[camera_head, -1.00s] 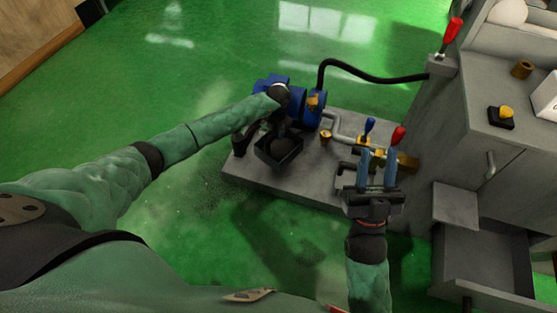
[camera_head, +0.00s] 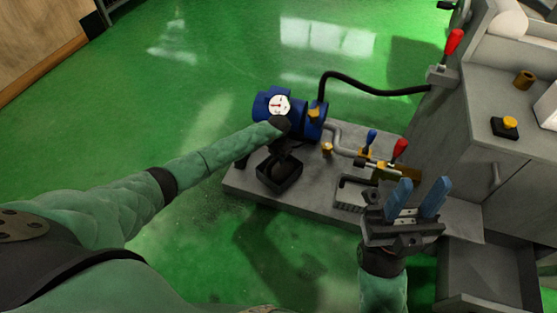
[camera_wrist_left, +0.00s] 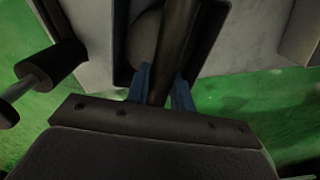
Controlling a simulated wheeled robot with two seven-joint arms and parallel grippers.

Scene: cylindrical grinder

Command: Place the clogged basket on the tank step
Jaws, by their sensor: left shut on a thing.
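The dark, square basket (camera_head: 279,176) with a dark grey mass inside is over the left part of the grey slab (camera_head: 318,190), in front of the blue pump. I cannot tell whether it touches the slab. My left gripper (camera_head: 285,146) is above it, its fingers mostly hidden by my wrist in the head view. In the left wrist view its blue fingers (camera_wrist_left: 161,88) are shut on the basket's dark bar-like handle (camera_wrist_left: 174,45), and part of the basket (camera_wrist_left: 122,35) shows beyond. My right gripper (camera_head: 424,192) is open and empty over the slab's right end.
A blue pump (camera_head: 312,126) with a white gauge (camera_head: 279,105) stands at the slab's back. Pipes and valves with a blue lever (camera_head: 371,137) and a red lever (camera_head: 400,147) lie to the right. The grey machine cabinet (camera_head: 462,160) bounds the right. Green floor is clear at left.

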